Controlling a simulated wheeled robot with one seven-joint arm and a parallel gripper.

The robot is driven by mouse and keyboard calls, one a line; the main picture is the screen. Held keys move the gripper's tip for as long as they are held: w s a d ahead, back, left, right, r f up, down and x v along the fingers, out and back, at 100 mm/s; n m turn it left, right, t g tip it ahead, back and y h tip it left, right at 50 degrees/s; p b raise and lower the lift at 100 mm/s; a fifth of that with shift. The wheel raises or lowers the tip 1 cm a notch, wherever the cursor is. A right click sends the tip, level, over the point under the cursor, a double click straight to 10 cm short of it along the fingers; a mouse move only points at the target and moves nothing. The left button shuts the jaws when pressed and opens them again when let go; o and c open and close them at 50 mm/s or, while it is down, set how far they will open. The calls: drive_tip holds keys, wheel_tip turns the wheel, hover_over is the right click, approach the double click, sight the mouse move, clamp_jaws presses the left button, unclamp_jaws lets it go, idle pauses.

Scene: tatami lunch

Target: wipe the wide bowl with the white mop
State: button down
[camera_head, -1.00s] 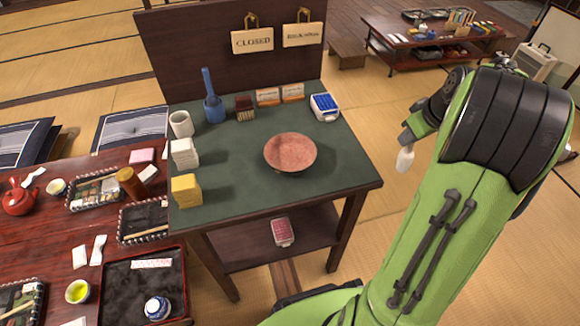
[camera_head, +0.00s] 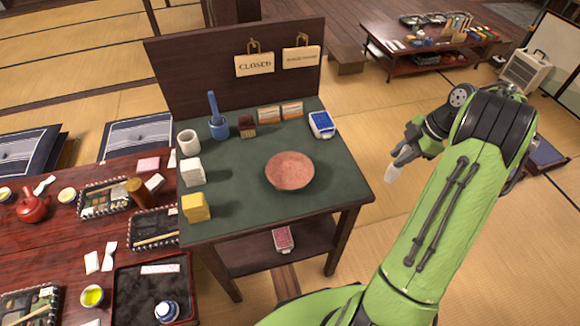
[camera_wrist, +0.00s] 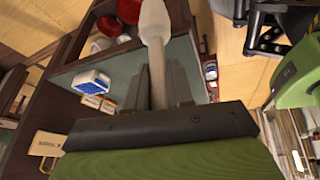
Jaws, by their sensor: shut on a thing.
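The wide bowl (camera_head: 290,171) is reddish-pink and stands upright on the dark green table top, right of its middle. My gripper (camera_head: 401,155) is in the air to the right of the table, apart from the bowl. It is shut on the white mop (camera_head: 391,173), whose pale rounded head points down in the head view. In the wrist view the fingers (camera_wrist: 156,80) close around the mop's handle, and the mop's white head (camera_wrist: 153,20) sticks out beyond them. The bowl cannot be made out for sure in the wrist view.
The green table (camera_head: 240,215) also holds a blue brush in a holder (camera_head: 217,125), a white cup (camera_head: 189,141), white blocks (camera_head: 192,171), a yellow block (camera_head: 195,207) and a blue-and-white box (camera_head: 322,124). A sign board backs it. A red lacquer table stands left. The bowl's right side is clear.

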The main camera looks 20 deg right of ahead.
drive_tip(key=shift+f, duration=0.1)
drive_tip(key=m+b, duration=0.2)
drive_tip(key=b, duration=0.1)
drive_tip(key=shift+a+f+t+h, duration=0.1)
drive_tip(key=shift+f+t+h, duration=0.2)
drive_tip(key=shift+t, duration=0.1)
drive_tip(key=m+h+b, duration=0.1)
drive_tip(key=m, duration=0.3)
drive_tip(key=m+t+h+b, duration=0.1)
drive_tip(key=m+h+b, duration=0.1)
drive_tip(key=m, duration=0.2)
drive_tip(key=w+m+h+b, duration=0.1)
drive_tip(key=m+b, duration=0.1)
drive_tip(key=m, duration=0.1)
drive_tip(key=shift+a+r+m+t, duration=0.15)
drive_tip(key=shift+r+m+t, duration=0.15)
drive_tip(key=shift+m, duration=0.1)
